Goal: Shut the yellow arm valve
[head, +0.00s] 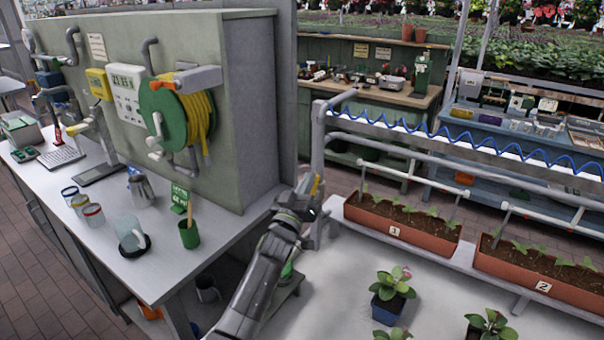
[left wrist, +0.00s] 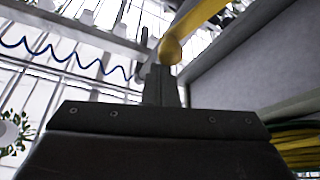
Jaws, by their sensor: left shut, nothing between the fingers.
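The yellow valve arm (head: 317,184) shows as a small yellow piece on the grey pipe, right beside the fingers of my left gripper (head: 307,194). Most of it is hidden or too small to read in the head view. In the left wrist view the yellow arm (left wrist: 200,24) is a flat bar slanting up to the right, with a rounded end just above my shut fingertips (left wrist: 161,72). Nothing is between the fingers. I cannot tell whether the fingertips touch the bar. My right gripper is not in view.
The grey upright pipe (head: 317,140) stands by the green cabinet's (head: 252,120) corner. A hose reel (head: 165,115) with yellow hose hangs on the cabinet. A green cup (head: 189,236) stands on the bench. Potted plants (head: 392,290) and planter 1 (head: 400,238) are to the right.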

